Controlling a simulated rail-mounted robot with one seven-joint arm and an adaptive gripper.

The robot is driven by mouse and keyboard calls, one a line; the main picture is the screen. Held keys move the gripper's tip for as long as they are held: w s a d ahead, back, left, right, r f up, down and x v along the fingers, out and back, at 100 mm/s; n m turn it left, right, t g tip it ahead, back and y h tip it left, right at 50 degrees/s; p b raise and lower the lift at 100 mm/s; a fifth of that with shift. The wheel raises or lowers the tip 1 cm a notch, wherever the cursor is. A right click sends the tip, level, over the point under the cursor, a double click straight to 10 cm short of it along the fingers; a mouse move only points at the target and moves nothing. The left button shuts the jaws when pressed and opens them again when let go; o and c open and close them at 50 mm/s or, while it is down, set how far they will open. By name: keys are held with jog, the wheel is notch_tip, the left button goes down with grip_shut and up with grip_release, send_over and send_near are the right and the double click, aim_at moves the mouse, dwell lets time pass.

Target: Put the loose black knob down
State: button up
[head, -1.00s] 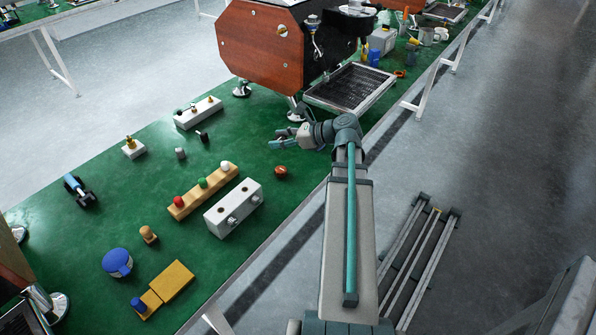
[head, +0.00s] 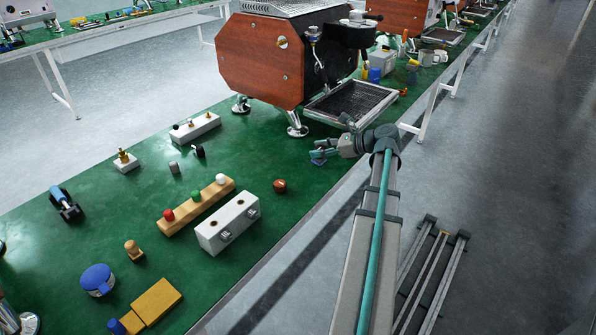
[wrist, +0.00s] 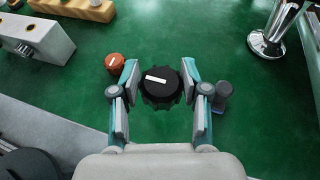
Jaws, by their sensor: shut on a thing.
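The loose black knob (wrist: 160,88) shows in the wrist view as a round, scalloped black disc with a white line on top. My gripper (wrist: 160,85) is shut on it, one finger on each side of its rim. In the head view my gripper (head: 319,157) is over the green bench, just in front of the drip tray and right of the red-brown knob. The black knob is hard to make out there. I cannot tell how high it is above the bench.
The red-brown knob (wrist: 114,63) stands left of my gripper, and a dark grey cylinder (wrist: 222,95) is close to the right finger. The white two-hole block (head: 228,222) and wooden ball rack (head: 197,205) lie left. The drip tray (head: 352,103) lies behind. Green bench (head: 265,155) is clear between.

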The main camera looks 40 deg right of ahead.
jog(key=b, duration=0.1)
send_over(298, 175)
notch_tip(298, 175, down, 7)
jog(key=shift+s+d+r, duration=0.1)
notch_tip(298, 175, down, 4)
jog(key=shift+r+b, duration=0.25)
jog(key=shift+b, duration=0.35)
jog(key=o, duration=1.2)
jog(key=shift+o, duration=0.2)
